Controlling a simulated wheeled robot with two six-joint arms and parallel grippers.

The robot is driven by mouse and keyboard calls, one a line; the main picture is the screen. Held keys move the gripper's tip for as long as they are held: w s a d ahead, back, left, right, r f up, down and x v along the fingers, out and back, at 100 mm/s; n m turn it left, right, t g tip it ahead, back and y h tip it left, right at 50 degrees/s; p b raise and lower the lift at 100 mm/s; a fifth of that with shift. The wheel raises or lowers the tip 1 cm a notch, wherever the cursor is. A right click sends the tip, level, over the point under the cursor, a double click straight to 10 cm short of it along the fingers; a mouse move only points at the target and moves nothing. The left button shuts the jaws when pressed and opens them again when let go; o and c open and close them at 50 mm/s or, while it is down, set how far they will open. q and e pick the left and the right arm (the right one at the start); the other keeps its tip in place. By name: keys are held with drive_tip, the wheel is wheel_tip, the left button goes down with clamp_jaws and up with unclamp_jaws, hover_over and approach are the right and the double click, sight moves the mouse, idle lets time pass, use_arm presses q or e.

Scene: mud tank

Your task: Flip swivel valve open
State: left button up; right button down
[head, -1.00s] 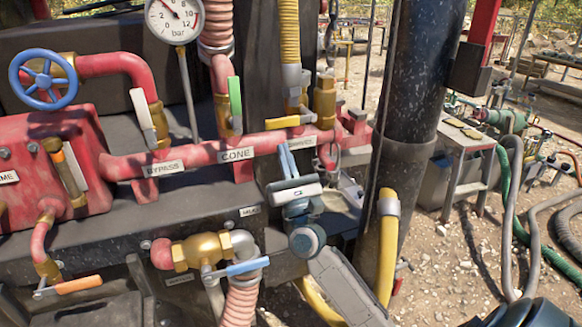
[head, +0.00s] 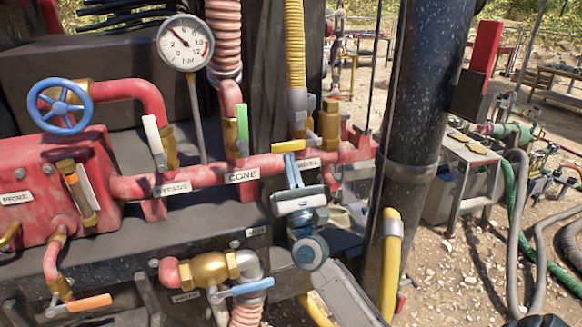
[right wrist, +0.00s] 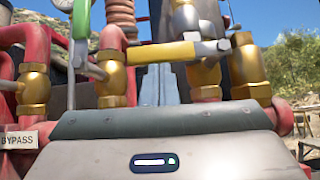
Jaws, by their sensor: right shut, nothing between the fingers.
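The swivel valve has a yellow lever (head: 288,146) lying across the red pipe, on a brass body beneath a yellow hose. In the right wrist view the yellow lever (right wrist: 160,53) is roughly horizontal, with its grey pivot end at the right. My right gripper (head: 291,160) is shut and empty. Its fingertips point up at the lever's lower edge; I cannot tell whether they touch it. In the right wrist view the shut fingers (right wrist: 160,75) end just below the lever. The white label (head: 307,164) under this valve is partly hidden by the fingers. My left gripper is not in view.
A green lever (head: 242,124) and a white lever (head: 153,135) stand upright to the left. A blue-handled valve (head: 240,288) sits below. A thick black post (head: 410,110) stands close to the right.

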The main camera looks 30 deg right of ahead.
drive_tip(key=shift+a+r+m+h, duration=0.15)
drive_tip(key=shift+r+m+h, duration=0.2)
drive_tip(key=shift+m+h, duration=0.6)
drive_tip(key=shift+a+r+m+g+h+p, duration=0.15)
drive_tip(key=shift+r+m+g+h+p, duration=0.2)
drive_tip(key=shift+m+g+h, duration=0.55)
drive_tip(key=shift+a+r+m+g+h+p, duration=0.15)
drive_tip(key=shift+r+m+g+h, duration=0.35)
drive_tip(key=shift+m+h, duration=0.75)
drive_tip(key=m+g+h, duration=0.1)
drive_tip(key=m, duration=0.1)
drive_tip(key=r+m+g+h, duration=0.1)
drive_tip(key=m, duration=0.1)
drive_tip(key=r+m+g+h, duration=0.1)
drive_tip(key=m, duration=0.1)
drive_tip(key=shift+w+a+g+p, duration=0.1)
drive_tip(key=shift+g+p, duration=0.2)
drive_tip(key=shift+p, duration=0.1)
wheel_tip(320, 180, up, 6)
drive_tip(key=m+g+b, duration=0.3)
drive_tip(key=m+g, duration=0.7)
drive_tip(key=m, duration=0.3)
hover_over(286, 150)
drive_tip(key=s+d, duration=0.2)
drive_tip(key=d, duration=0.1)
drive_tip(key=shift+s+d+r+b, duration=0.25)
drive_tip(key=shift+r+b, duration=0.25)
drive_tip(key=shift+b, duration=0.15)
drive_tip(key=shift+d, duration=0.1)
